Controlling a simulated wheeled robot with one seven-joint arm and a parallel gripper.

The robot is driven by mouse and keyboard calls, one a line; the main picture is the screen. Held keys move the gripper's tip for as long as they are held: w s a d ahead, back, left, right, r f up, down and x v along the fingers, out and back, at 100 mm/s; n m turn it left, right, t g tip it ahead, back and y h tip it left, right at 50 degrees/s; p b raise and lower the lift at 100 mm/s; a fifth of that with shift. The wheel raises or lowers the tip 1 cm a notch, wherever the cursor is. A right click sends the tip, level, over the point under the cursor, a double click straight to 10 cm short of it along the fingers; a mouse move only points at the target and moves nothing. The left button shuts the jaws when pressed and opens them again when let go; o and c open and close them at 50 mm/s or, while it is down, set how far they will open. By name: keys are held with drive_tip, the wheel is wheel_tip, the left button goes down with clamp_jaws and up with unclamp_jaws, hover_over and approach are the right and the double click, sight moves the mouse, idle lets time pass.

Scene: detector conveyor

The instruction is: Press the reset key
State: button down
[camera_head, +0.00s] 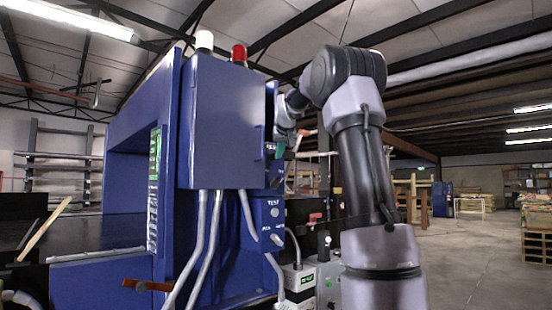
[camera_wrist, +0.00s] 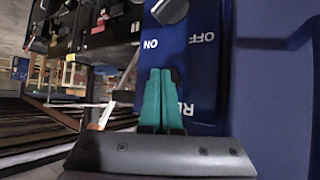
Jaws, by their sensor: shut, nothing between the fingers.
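In the wrist view my gripper (camera_wrist: 160,72) is shut, its two teal fingers side by side and empty. The fingertips are over a blue panel (camera_wrist: 205,75) with a grey rotary knob (camera_wrist: 169,10) marked ON and OFF. Lettering starting "RE" shows beside the fingers, the rest of the word hidden. A small dark round spot (camera_wrist: 176,74) shows at the right fingertip; it may be the reset key, mostly hidden. I cannot tell whether the tips touch it. In the head view my gripper (camera_head: 279,151) is at the right side of the blue control box (camera_head: 222,120).
Grey conduits (camera_head: 201,245) hang below. A lower blue panel (camera_head: 268,215) reads TEST. Open floor (camera_head: 470,265) lies to the right.

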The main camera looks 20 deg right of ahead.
idle(0.4)
drive_tip(key=shift+s+d, duration=0.25)
drive_tip(key=shift+s, duration=0.55)
drive_tip(key=s, duration=0.1)
drive_tip(key=s+d, duration=0.1)
drive_tip(key=s, duration=0.2)
drive_tip(key=shift+s+d, duration=0.35)
drive_tip(key=shift+s, duration=0.05)
idle(0.5)
drive_tip(key=s+a+f+g+y, duration=0.1)
drive_tip(key=s+a+f, duration=0.5)
drive_tip(key=s, duration=0.5)
drive_tip(key=s+a+f+m+g+y, duration=0.1)
drive_tip(key=s+a+f, duration=0.5)
drive_tip(key=s, duration=0.6)
drive_tip(key=s+a+f+m+g+y, duration=0.1)
drive_tip(key=s+a+f+y, duration=0.1)
drive_tip(key=s+a+f, duration=0.4)
drive_tip(key=s+f, duration=0.4)
drive_tip(key=s, duration=0.1)
drive_tip(key=shift+s+a, duration=0.25)
drive_tip(key=shift+s, duration=0.05)
